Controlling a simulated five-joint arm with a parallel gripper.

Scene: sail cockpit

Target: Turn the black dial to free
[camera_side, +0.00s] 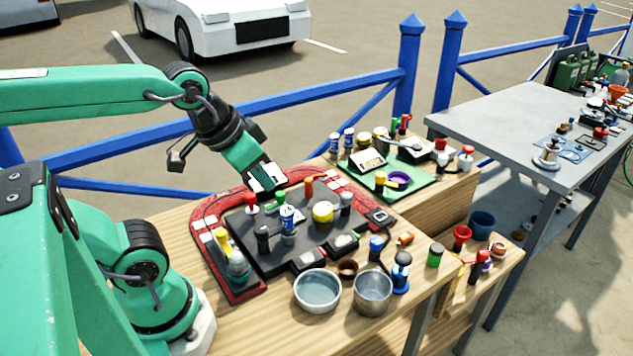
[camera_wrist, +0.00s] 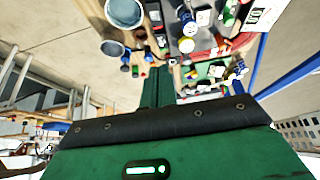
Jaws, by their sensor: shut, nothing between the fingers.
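A dark grey panel (camera_side: 285,253) with a red frame (camera_side: 206,262) lies on the wooden table and carries several knobs and small parts. A small black upright piece (camera_side: 262,239) stands at the panel's left; I cannot tell whether it is the black dial, and no dial marking is readable. My green gripper (camera_side: 268,187) is shut and empty, pointing down above the panel's back left, apart from the black piece. In the wrist view my gripper (camera_wrist: 158,88) points toward the crowded table, and the black dial cannot be made out there.
Two metal bowls (camera_side: 318,291) (camera_side: 373,293) stand in front of the panel. A green mat (camera_side: 415,183) with small items lies behind right. Loose bottles and caps crowd the right. A blue railing (camera_side: 330,93) runs behind, and a grey table (camera_side: 490,112) stands at right.

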